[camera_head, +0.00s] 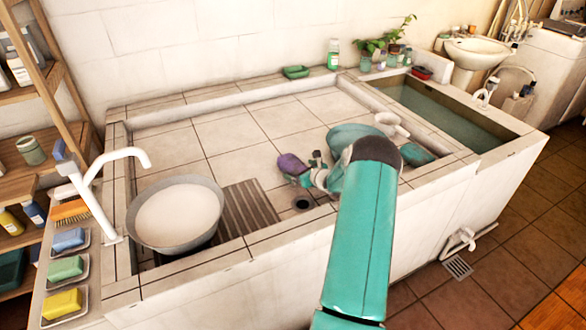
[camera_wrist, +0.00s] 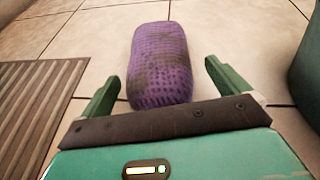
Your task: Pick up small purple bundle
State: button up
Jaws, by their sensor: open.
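The small purple bundle (camera_head: 291,164) lies on the pale tiled floor of the washbasin, near its middle. In the wrist view the purple bundle (camera_wrist: 158,62) is a rounded, mesh-textured roll with darker patches, pointing away from me. My gripper (camera_wrist: 165,80) is open, with one green finger on each side of the near end of the bundle. There are gaps between the bundle and both fingers. The near end of the bundle is close to the dark bar of my gripper; I cannot tell if they touch. In the head view my gripper (camera_head: 306,172) is small and partly hidden by my arm.
A slatted grey mat (camera_head: 250,206) lies left of the bundle, beside a round metal basin (camera_head: 177,213). A teal bowl (camera_head: 352,133) stands just right, partly behind my arm. A drain hole (camera_head: 302,203) is in front. Bare tiles (camera_head: 225,135) lie behind.

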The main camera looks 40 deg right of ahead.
aim_at(296, 168)
jog(key=x, duration=0.3)
jog(key=shift+w+f, duration=0.15)
jog(key=shift+w, duration=0.1)
jog(key=shift+c, duration=0.4)
jog(key=c, duration=1)
